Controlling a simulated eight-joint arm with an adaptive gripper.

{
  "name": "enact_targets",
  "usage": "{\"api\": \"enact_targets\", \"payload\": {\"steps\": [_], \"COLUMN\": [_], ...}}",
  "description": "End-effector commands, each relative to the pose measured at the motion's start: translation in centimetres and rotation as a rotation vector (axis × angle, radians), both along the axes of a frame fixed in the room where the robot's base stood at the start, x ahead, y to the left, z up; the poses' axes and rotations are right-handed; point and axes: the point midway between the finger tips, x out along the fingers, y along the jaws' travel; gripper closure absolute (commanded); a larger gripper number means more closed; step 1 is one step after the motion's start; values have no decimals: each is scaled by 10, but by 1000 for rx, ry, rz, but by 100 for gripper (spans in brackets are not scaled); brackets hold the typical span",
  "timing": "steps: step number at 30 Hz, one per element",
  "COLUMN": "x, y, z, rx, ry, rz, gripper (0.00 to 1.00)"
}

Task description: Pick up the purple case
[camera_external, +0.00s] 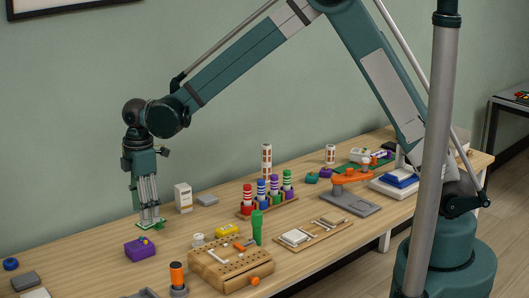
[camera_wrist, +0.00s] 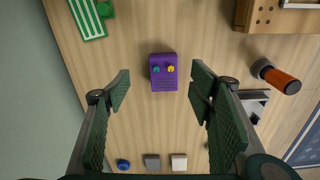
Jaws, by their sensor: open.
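The purple case (camera_external: 139,249) is a small box lying on the wooden table. In the wrist view the purple case (camera_wrist: 163,74) shows a green knob, a yellow knob and ridged lines on its face. My gripper (camera_external: 150,224) is above the table, just behind and above the case in the external view. In the wrist view my gripper (camera_wrist: 160,85) has its two green padded fingers wide apart, with the case between and beyond them. Nothing is held, and the fingers appear clear of the case.
A wooden box with an orange knob (camera_external: 230,270) stands right of the case, near an orange-topped cylinder (camera_wrist: 275,76). A blue disc (camera_wrist: 123,164) and two small blocks lie below the case in the wrist view. The table (camera_wrist: 135,130) around the case is bare.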

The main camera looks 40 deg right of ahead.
Motion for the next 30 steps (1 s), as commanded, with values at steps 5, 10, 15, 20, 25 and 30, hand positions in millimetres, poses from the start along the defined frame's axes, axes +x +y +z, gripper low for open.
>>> {"api": "enact_targets", "payload": {"steps": [5,10,15,20,25,30], "x": [-2,-4,-4,-4,-4,-4], "y": [25,34,35,34,35,34], "z": [-23,-33,-34,-34,-40,-54], "rx": [-14,-20,-21,-21,-21,-21], "ry": [18,26,27,27,27,27], "rz": [58,82,85,85,84,84], "gripper": [46,46,46,46,46,46]}}
